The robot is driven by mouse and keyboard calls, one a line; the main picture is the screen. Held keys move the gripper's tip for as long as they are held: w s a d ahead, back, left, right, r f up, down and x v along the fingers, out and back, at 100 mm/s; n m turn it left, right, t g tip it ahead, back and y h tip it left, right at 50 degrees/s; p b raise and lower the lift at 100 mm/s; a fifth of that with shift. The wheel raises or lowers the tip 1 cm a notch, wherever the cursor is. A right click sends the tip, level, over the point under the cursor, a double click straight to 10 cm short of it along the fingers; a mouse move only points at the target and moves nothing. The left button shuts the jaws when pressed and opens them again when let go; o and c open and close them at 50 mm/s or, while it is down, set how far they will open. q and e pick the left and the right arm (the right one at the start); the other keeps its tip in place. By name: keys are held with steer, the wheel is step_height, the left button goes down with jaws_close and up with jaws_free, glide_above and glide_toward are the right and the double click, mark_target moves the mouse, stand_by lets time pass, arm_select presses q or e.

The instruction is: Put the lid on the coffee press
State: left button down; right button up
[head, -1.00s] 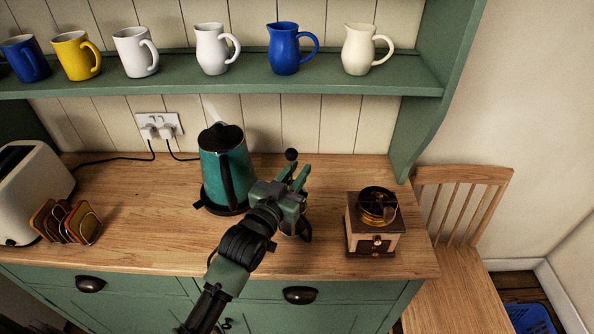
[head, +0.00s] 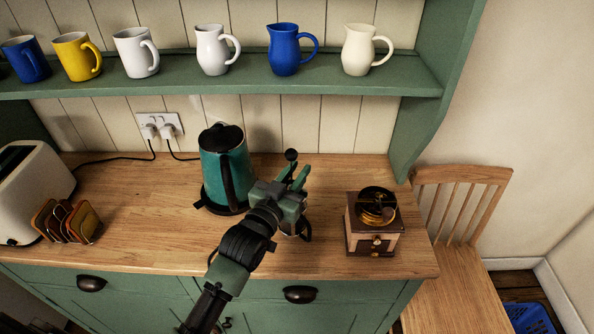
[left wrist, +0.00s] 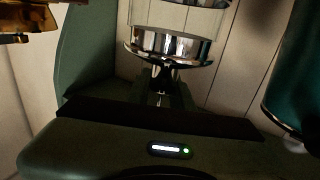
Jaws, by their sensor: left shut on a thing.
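My left gripper (head: 294,176) is shut on the coffee press lid, near its black knob (head: 291,155), at the middle right of the counter. In the left wrist view the lid (left wrist: 168,50) shows as a shiny chrome disc with a dark stem. The clear glass of the coffee press (left wrist: 180,18) shows right beside the disc, and I cannot tell whether they touch. In the head view my gripper hides most of the press; its dark handle (head: 307,230) shows to the right. My right gripper is out of view.
A teal kettle (head: 224,170) stands close to the left of my gripper, and a coffee grinder (head: 372,235) to the right. A toast rack (head: 68,222) and toaster (head: 32,185) are far left. The shelf (head: 220,75) with mugs and jugs hangs above.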

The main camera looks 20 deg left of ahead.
arm_select(q)
steer(key=shift+r, duration=0.1)
stand_by(0.5)
steer(key=shift+f, duration=0.7)
steer(key=c, duration=1.5)
jaws_free()
steer(key=shift+s, duration=0.1)
steer(key=shift+s+a+p, duration=0.25)
steer(key=shift+s+p, duration=0.25)
steer(key=shift+s, duration=0.8)
steer(key=shift+s+a+p, duration=0.2)
steer(key=shift+s+p, duration=0.3)
steer(key=shift+s, duration=0.8)
steer(key=s, duration=0.1)
steer(key=s+p, duration=0.1)
steer(key=s, duration=0.3)
steer(key=shift+s+a, duration=0.25)
steer(key=shift+a, duration=0.15)
